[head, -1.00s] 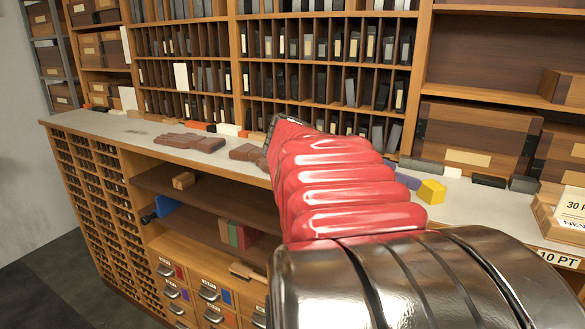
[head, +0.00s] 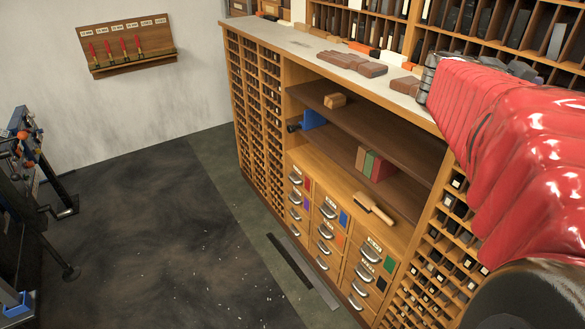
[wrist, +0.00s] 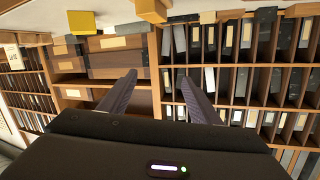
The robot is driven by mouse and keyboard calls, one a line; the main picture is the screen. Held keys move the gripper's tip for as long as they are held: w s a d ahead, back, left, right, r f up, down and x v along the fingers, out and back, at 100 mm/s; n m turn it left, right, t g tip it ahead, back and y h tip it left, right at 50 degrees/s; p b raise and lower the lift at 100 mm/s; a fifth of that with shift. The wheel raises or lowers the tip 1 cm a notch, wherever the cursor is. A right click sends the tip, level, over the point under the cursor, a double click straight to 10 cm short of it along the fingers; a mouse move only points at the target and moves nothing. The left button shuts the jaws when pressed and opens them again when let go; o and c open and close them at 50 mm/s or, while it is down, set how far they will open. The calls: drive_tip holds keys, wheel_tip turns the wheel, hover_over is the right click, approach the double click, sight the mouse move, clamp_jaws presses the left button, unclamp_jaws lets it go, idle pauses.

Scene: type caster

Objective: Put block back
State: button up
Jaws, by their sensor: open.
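My gripper (wrist: 157,76) is open and empty in the wrist view, its two dark fingers spread in front of the shelving. Which block the task means is not clear. In the upside-down wrist view, a yellow block (wrist: 82,22), a grey block (wrist: 131,29) and a tan block (wrist: 152,10) sit along the counter edge, apart from the fingers. In the head view, brown blocks (head: 364,69) lie on the countertop, and a small wooden block (head: 335,100) lies on the open shelf below. My red-sleeved arm hides the right part of the counter.
The counter (head: 290,37) stands over labelled drawers (head: 325,232). A type case of slotted compartments (head: 480,25) rises behind it. A brush (head: 374,208) lies on a lower ledge. The dark floor (head: 165,215) at left is open, with a black stand (head: 50,185) at the far left.

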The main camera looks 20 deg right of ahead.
drive_tip(key=w+a+r+n+t+y, duration=0.1)
drive_tip(key=w+a+r+n+t, duration=0.2)
drive_tip(key=w+a+n+t, duration=0.7)
drive_tip(key=w+a+f+n+t+y, duration=0.25)
drive_tip(key=w+a+y, duration=0.2)
drive_tip(key=a, duration=0.45)
drive_tip(key=w+a+f+n+t+y, duration=0.2)
drive_tip(key=w+a+t+y, duration=0.3)
drive_tip(key=a, duration=0.4)
drive_tip(key=s+a+f+n+g+y, duration=0.4)
drive_tip(key=a+f+n+y, duration=0.15)
drive_tip(key=a+f, duration=0.7)
drive_tip(key=s+a+f+g, duration=0.2)
drive_tip(key=s+f+g, duration=0.1)
drive_tip(key=s+f, duration=0.2)
drive_tip(key=s+a+f+n+g, duration=0.1)
drive_tip(key=s+a+f+g, duration=0.1)
drive_tip(key=s+f, duration=0.3)
drive_tip(key=s+g, duration=0.1)
drive_tip(key=s, duration=0.3)
drive_tip(key=shift+s+a+f+g, duration=0.2)
drive_tip(key=shift+a+f+g, duration=0.05)
drive_tip(key=shift+a+g, duration=0.15)
